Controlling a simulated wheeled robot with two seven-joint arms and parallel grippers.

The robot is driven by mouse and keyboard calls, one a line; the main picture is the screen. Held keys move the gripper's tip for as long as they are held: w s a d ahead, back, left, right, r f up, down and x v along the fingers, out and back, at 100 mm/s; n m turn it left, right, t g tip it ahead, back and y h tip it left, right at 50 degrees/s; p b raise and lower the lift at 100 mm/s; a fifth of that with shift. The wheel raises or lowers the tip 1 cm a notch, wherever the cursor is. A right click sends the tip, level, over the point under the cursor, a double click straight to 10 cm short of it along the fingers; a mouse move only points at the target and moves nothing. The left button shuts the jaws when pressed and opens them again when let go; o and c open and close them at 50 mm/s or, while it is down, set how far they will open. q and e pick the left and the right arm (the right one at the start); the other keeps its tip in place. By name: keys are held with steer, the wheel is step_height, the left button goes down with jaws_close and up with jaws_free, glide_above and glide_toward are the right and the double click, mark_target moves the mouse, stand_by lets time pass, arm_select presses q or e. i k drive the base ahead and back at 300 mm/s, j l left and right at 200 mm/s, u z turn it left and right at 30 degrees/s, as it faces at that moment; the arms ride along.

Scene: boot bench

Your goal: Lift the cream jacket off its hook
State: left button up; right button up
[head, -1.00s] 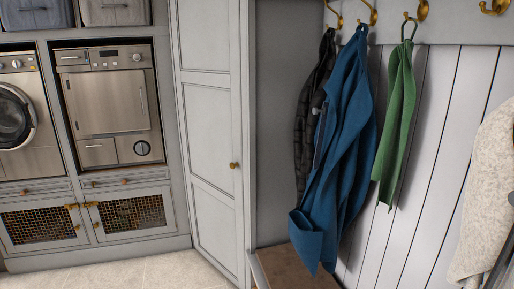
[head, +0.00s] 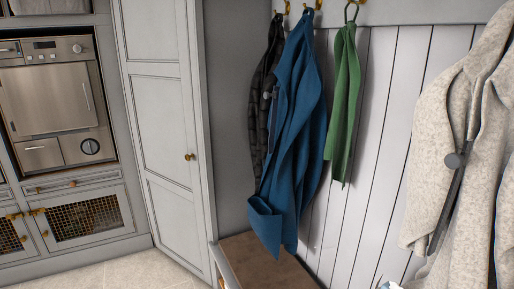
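The cream jacket (head: 432,165) hangs at the right side of the head view, with a mottled, fleecy surface. Its top and right side run out of the frame, so its hook is hidden from me. Neither my left nor my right gripper can be made out in this view.
A blue jacket (head: 295,130), a dark quilted jacket (head: 264,120) and a green cloth (head: 343,105) hang left of the cream jacket. A brown bench seat (head: 265,262) lies below. A grey cabinet door (head: 165,110) stands further left. Bare panelling (head: 385,130) separates green cloth and cream jacket.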

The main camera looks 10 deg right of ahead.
mark_target(464, 214)
steer(key=z, duration=1.6)
